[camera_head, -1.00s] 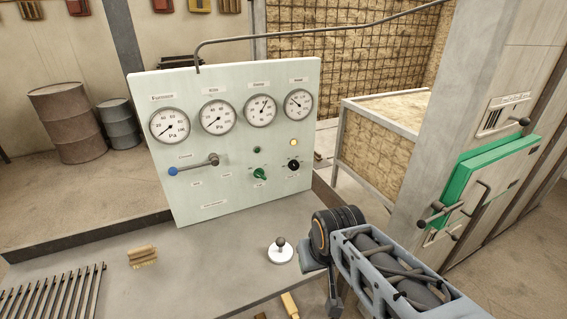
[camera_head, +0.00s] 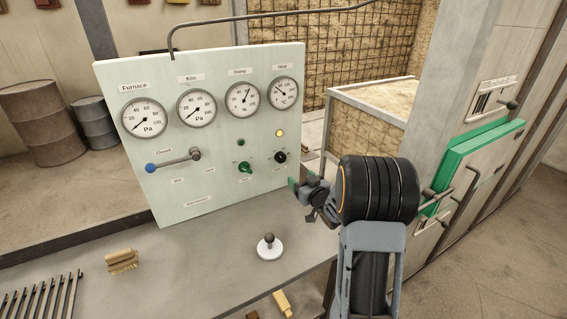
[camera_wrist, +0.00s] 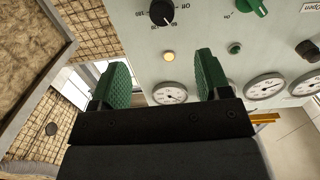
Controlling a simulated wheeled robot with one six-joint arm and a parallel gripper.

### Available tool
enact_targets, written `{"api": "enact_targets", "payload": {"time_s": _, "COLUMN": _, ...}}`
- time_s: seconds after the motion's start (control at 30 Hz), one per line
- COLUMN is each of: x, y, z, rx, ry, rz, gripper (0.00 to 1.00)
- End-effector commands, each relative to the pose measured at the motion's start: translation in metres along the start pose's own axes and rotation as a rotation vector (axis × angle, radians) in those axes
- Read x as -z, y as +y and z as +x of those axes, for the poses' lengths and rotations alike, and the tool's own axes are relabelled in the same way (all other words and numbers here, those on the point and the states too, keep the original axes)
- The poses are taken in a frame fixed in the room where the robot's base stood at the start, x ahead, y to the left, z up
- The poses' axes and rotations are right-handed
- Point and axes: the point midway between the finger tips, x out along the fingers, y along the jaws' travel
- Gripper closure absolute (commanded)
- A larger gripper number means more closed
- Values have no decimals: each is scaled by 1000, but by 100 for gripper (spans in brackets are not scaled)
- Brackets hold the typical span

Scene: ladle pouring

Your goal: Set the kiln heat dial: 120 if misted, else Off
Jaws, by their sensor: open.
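The black heat dial (camera_head: 281,157) is at the lower right of the pale green panel (camera_head: 225,145). In the wrist view the dial (camera_wrist: 162,12) is at the top edge, with "Off" and numbers printed around it; its exact setting is too small to read. My gripper (camera_head: 301,187) is just right of the panel, below the dial and apart from it. In the wrist view my gripper (camera_wrist: 161,62) has its two green fingers wide apart with nothing between them. The heat gauge (camera_head: 283,93) looks clear, its needle and figures visible. I cannot tell what would be misted.
A lit amber lamp (camera_head: 280,133) sits above the dial. A green knob (camera_head: 244,167) and a blue-tipped lever (camera_head: 172,161) are left of it. A white-based knob (camera_head: 270,247) and a brush (camera_head: 122,260) are on the bench. A green-framed door (camera_head: 470,165) stands at right.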

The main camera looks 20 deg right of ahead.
Motion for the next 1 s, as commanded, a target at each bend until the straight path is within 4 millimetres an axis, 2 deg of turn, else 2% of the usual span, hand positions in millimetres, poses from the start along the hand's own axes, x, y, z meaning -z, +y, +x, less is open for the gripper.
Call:
{"api": "enact_targets", "payload": {"time_s": 0.17, "x": -3, "y": 2, "z": 10, "rx": 27, "ry": 40, "rz": 12, "gripper": 30}}
{"api": "enact_targets", "payload": {"time_s": 0.7, "x": 2, "y": -1, "z": 105, "rx": 29, "ry": 44, "rz": 13, "gripper": 30}}
{"api": "enact_targets", "payload": {"time_s": 1.0, "x": 2, "y": -2, "z": 133, "rx": 27, "ry": 42, "rz": 12, "gripper": 30}}
